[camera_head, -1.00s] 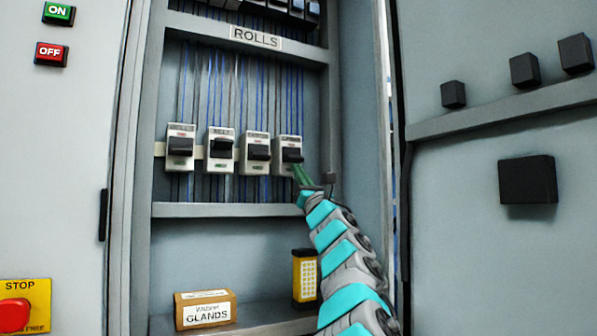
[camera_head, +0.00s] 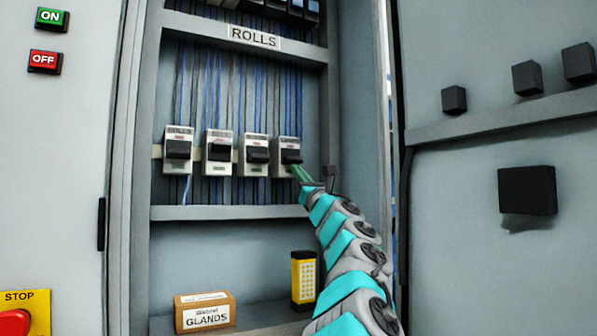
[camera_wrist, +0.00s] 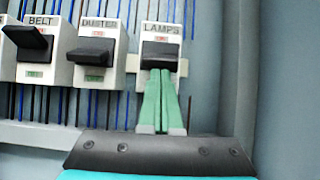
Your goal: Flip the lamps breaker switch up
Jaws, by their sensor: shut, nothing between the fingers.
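The lamps breaker (camera_wrist: 160,40) is a pale block labelled LAMPS in the wrist view; in the head view it is the rightmost breaker (camera_head: 286,144) of the row. Its black switch (camera_wrist: 161,56) hides part of the front, and a red mark shows above it. My gripper (camera_wrist: 161,76) is shut, with its green fingers side by side and empty. The fingertips are at the lower edge of the black switch; I cannot tell whether they touch it. In the head view my gripper (camera_head: 296,167) reaches the breaker from below right.
The duster breaker (camera_wrist: 98,50) and belt breaker (camera_wrist: 38,45) stand close on the left. A shelf ledge (camera_head: 230,212) runs below the row. The cabinet side wall is to the right. A glands box (camera_head: 204,312) and a yellow device (camera_head: 304,278) stand lower down.

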